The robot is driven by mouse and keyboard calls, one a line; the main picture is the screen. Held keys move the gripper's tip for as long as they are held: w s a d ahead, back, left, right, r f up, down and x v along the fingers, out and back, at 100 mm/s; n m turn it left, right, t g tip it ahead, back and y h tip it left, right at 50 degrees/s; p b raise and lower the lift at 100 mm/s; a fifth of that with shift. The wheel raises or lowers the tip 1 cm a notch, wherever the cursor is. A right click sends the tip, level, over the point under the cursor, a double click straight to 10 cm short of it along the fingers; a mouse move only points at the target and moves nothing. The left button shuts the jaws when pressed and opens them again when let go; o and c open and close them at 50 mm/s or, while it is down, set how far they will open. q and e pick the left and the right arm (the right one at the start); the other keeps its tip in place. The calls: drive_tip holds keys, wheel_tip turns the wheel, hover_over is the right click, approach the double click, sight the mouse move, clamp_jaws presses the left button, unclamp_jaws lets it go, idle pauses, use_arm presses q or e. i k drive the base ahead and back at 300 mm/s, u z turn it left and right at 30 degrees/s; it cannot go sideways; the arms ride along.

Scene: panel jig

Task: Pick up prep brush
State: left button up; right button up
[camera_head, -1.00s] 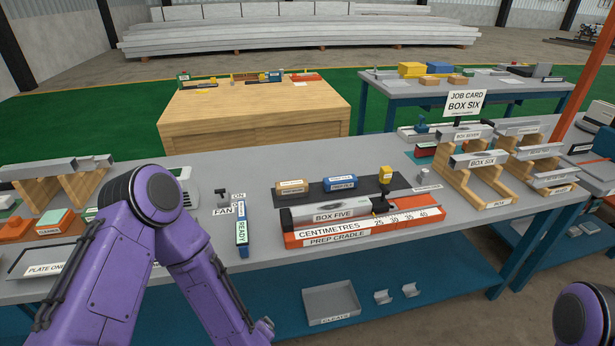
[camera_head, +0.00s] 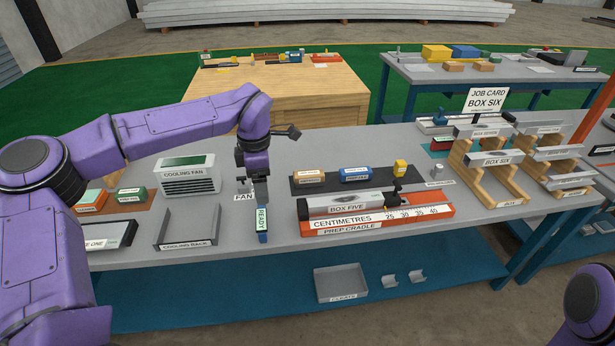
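A dark mat (camera_head: 413,184) lies behind the orange prep cradle. On it are a tan block with a small label (camera_head: 308,177), a blue block (camera_head: 355,174) and a yellow block (camera_head: 400,167). Their labels are too small to read surely, so I cannot tell which is the prep brush. My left gripper (camera_head: 260,196) points down left of the mat, just above or behind the blue READY piece (camera_head: 263,226). Its fingers are too small and dark to show whether they are open. My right gripper is out of view.
The orange PREP CRADLE (camera_head: 433,215) holds the BOX FIVE part (camera_head: 345,203) in front of the mat. The cooling fan (camera_head: 187,177) and cooling rack (camera_head: 187,242) stand to the left. BOX SIX (camera_head: 488,160) rests on wooden supports at right.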

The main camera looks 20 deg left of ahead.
sight(309, 178)
drive_tip(key=i, duration=0.95)
